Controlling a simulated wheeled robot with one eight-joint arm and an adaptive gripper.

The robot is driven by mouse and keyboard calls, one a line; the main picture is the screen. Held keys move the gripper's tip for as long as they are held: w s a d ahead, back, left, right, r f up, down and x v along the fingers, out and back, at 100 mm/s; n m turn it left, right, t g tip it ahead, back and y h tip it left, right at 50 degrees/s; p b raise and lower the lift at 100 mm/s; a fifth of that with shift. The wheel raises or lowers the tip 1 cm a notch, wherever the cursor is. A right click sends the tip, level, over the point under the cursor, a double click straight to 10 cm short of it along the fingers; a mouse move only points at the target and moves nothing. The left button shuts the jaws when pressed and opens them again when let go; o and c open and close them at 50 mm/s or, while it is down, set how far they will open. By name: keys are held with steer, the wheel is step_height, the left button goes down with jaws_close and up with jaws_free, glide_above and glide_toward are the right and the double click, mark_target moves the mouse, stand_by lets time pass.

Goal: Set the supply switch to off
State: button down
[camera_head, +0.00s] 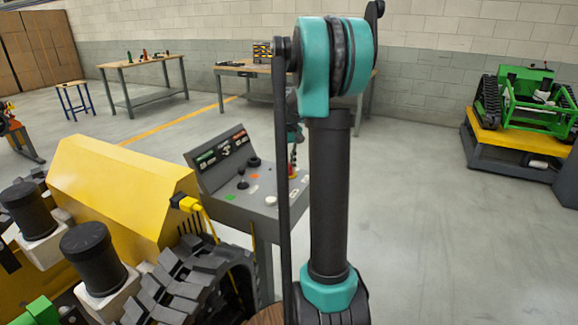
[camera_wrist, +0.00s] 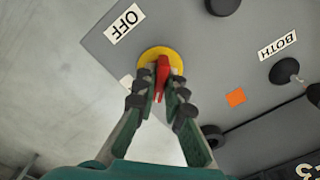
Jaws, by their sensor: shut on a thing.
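The supply switch is a red handle (camera_wrist: 162,72) on a round yellow plate (camera_wrist: 178,62) in the wrist view. A white OFF label (camera_wrist: 125,23) lies to its upper left. A second white label at the plate's lower left is mostly covered and unreadable. My gripper (camera_wrist: 158,92) is shut on the red handle, with a dark fingertip on each side. The handle points nearly up in the picture, and I cannot tell its setting for certain. In the head view, the switch end of the grey control console (camera_head: 232,205) is largely hidden behind my arm.
The console carries a BOTH label (camera_wrist: 277,45), black knobs, a joystick (camera_head: 242,180) and an orange square (camera_wrist: 236,97). A yellow tracked carrier (camera_head: 120,185) stands close on the left. A green one (camera_head: 525,100) stands at far right. The floor right of my arm is clear.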

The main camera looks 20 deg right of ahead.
mark_target(289, 164)
steer(key=n, duration=0.4)
steer(key=shift+n, duration=2.9)
steer(key=c, duration=1.6)
jaws_free()
step_height(289, 164, up, 12)
steer(key=shift+s, duration=0.1)
